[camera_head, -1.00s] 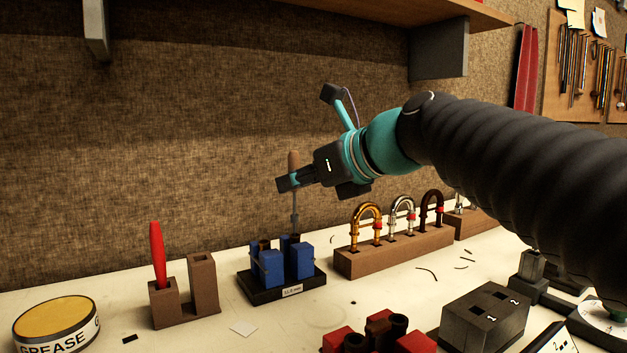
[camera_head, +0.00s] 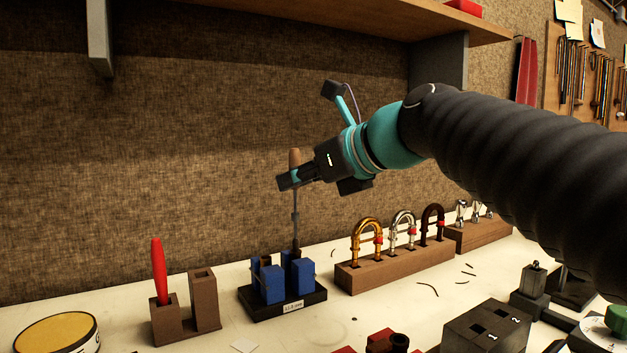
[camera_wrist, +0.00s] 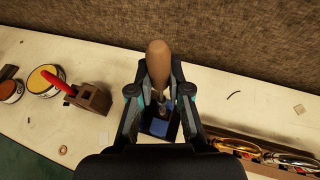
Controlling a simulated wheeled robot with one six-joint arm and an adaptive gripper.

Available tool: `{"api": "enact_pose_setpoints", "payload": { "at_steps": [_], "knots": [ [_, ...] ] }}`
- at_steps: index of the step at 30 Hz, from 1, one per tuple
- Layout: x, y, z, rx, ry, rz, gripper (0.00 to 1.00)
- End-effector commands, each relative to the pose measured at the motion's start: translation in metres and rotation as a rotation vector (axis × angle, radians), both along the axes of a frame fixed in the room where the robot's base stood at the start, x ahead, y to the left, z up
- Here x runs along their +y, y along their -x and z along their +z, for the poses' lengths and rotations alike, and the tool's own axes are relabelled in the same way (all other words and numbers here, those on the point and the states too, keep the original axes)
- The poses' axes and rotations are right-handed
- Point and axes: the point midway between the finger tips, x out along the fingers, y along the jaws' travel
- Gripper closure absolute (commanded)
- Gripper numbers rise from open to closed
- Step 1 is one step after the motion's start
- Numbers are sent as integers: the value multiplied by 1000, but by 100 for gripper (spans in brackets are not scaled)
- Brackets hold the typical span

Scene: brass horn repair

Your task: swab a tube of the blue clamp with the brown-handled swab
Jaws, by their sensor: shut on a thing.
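My gripper (camera_head: 292,180) is shut on the brown-handled swab (camera_head: 295,158), whose handle sticks up above the fingers. Its thin grey shaft hangs down, close to upright, with its lower end at the back of the blue clamp (camera_head: 302,274). Whether the tip is inside a tube or just behind or above it, I cannot tell. The blue clamp has several blue blocks on a black base with a label, and dark tube tops show between the blocks. In the wrist view the brown handle (camera_wrist: 158,62) stands between the fingers and hides much of the clamp (camera_wrist: 160,127).
A brown holder (camera_head: 204,299) with a red-handled tool (camera_head: 158,270) stands left of the clamp. A wooden rack (camera_head: 395,267) of curved tubes stands close on the right. A grease tin (camera_head: 58,333) and a dark numbered block (camera_head: 487,328) are nearer the front. A shelf (camera_head: 330,28) hangs above.

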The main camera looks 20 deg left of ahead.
Motion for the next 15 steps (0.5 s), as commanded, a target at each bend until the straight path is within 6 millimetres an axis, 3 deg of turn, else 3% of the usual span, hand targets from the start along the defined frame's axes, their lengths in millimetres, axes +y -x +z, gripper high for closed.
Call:
{"api": "enact_pose_setpoints", "payload": {
  "at_steps": [15],
  "knots": [
    [0,0,33,-1,-1,0,100]
  ]
}}
